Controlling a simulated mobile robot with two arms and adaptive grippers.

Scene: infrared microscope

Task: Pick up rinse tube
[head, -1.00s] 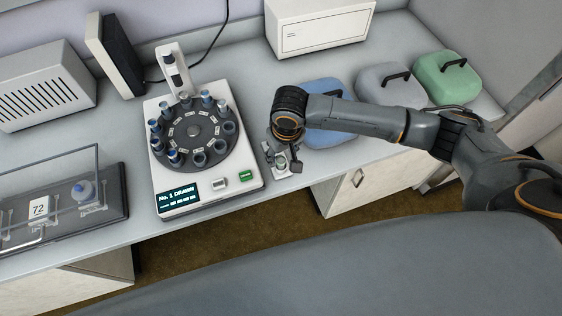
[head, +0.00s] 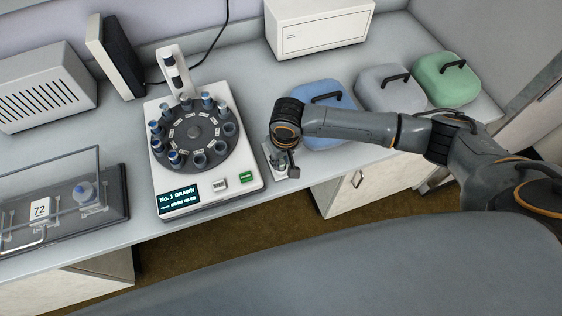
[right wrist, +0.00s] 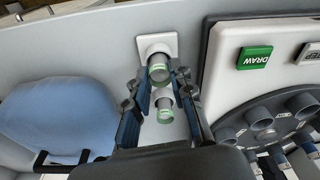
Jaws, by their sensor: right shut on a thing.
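My right gripper (head: 284,164) is low over a small white stand (head: 270,160) at the right of the carousel machine. In the right wrist view its fingers (right wrist: 167,76) are shut on a grey tube with a green band, the rinse tube (right wrist: 158,70). The tube is upright over the stand's white base (right wrist: 151,43); I cannot tell whether it is clear of it. A second green-banded tube (right wrist: 165,110) shows between the fingers, nearer the palm. In the head view the gripper mostly hides both tubes. My left gripper is not in view.
The white carousel machine (head: 244,150) with several tubes stands close left of the gripper; its green DRAW button (right wrist: 254,58) is near. Blue (head: 330,115), grey (head: 385,85) and green (head: 445,75) lidded boxes stand right and behind. The counter's front edge is close.

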